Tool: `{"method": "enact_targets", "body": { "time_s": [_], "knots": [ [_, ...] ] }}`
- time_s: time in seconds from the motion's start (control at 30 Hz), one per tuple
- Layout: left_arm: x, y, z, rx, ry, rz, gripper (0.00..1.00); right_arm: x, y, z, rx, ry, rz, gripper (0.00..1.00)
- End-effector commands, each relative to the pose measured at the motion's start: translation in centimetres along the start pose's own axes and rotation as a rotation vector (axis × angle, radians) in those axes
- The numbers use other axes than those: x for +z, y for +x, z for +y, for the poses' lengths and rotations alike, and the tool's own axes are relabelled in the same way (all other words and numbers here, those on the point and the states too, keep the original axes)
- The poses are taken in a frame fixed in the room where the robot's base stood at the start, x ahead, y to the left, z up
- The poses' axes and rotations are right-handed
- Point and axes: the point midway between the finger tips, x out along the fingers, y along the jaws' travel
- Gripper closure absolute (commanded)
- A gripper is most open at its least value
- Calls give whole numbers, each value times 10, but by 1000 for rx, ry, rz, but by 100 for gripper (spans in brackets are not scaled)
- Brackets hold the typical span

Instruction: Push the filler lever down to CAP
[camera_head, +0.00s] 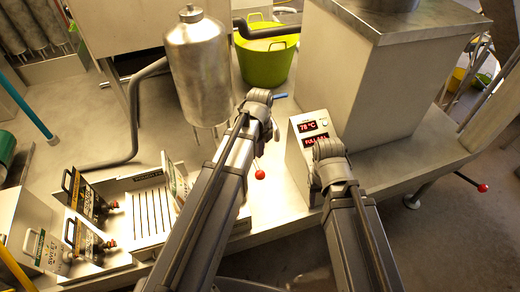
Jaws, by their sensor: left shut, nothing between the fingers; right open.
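A thin lever with a red ball knob (260,174) shows just right of my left forearm. Its upper end is hidden by my arm, and I cannot read a CAP mark near it. My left gripper (262,97) is shut and empty, above the bench and further back than the red knob. My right gripper (326,150) is open and empty, close in front of the small display panel (309,127). The wrist hides most of its fingers. A steel tank (201,70) with thin spouts below stands left of my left gripper.
A green tub (266,60) is behind my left gripper. A large metal housing (400,90) fills the right. Another red-knobbed rod (483,187) sticks out at far right.

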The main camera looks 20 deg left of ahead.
Motion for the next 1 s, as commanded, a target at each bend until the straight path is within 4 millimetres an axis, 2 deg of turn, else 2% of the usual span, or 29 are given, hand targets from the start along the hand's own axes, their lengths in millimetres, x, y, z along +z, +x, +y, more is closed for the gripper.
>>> {"method": "enact_targets", "body": {
  "time_s": [1.0],
  "knots": [
    [0, 47, 0, 0, -1, 0, 100, -3, 46, -4, 0, 4, 2, 50]
  ]
}}
